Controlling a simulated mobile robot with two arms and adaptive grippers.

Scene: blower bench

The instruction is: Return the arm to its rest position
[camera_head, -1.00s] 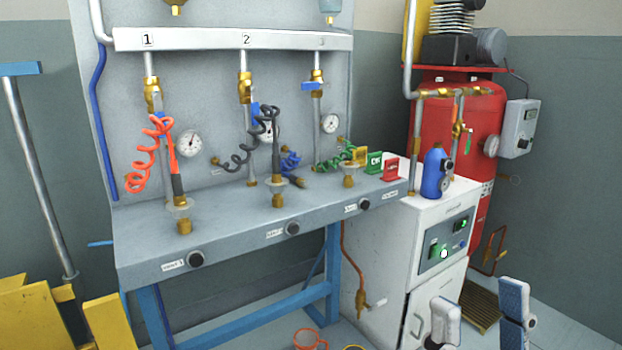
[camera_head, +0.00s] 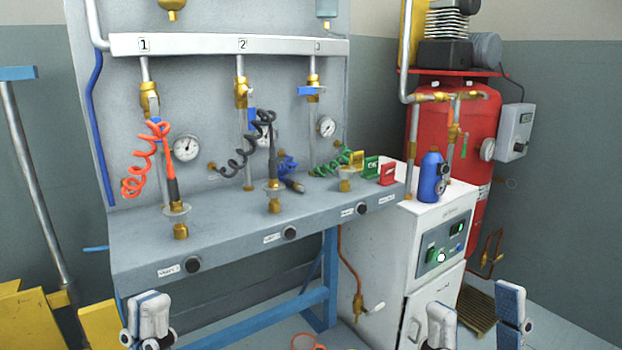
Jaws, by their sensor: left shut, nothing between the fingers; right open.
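My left gripper (camera_head: 150,318) is at the bottom left, in front of the bench's front edge. Its fingers are together with nothing between them. My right gripper (camera_head: 476,318) is at the bottom right, in front of the white cabinet. Its two fingers stand wide apart and the space between them is empty. Neither gripper appears to touch anything. Both wrists are cut off by the lower picture edge.
The grey bench (camera_head: 235,232) carries hose fittings, an orange coiled hose (camera_head: 142,165), a black one (camera_head: 235,160) and a green one (camera_head: 330,163). A blue bottle (camera_head: 431,178) stands on the white cabinet (camera_head: 390,225). A red tank (camera_head: 480,125) stands behind.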

